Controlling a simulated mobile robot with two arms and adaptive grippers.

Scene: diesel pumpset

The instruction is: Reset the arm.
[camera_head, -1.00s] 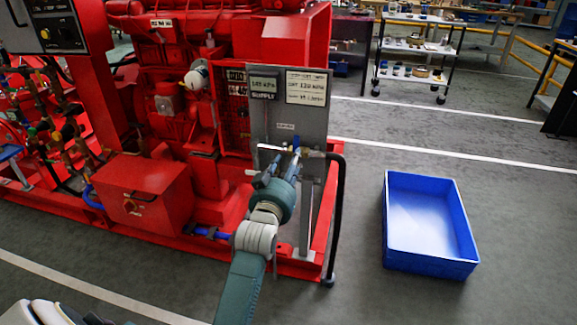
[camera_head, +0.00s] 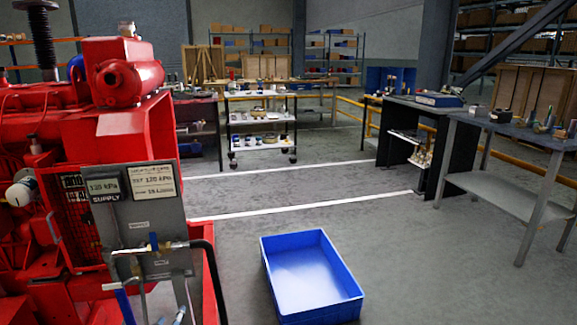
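Neither of my grippers can be made out in the head view. A grey supply panel (camera_head: 137,215) stands at the left on the red diesel pumpset (camera_head: 60,130). Its gauge display (camera_head: 103,188) appears to read 120 kPa, beside a white label plate (camera_head: 153,181). Below them is a valve with a blue handle (camera_head: 153,242), the handle standing roughly upright. A black hose (camera_head: 213,275) curves down from the valve's right side. Small pale and blue parts show at the bottom edge under the panel; I cannot tell what they are.
An empty blue crate (camera_head: 312,277) sits on the floor right of the pumpset. A shelf cart (camera_head: 262,118) stands behind. A dark workbench (camera_head: 505,130) and yellow rails (camera_head: 350,108) are at the right. The grey floor between is clear.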

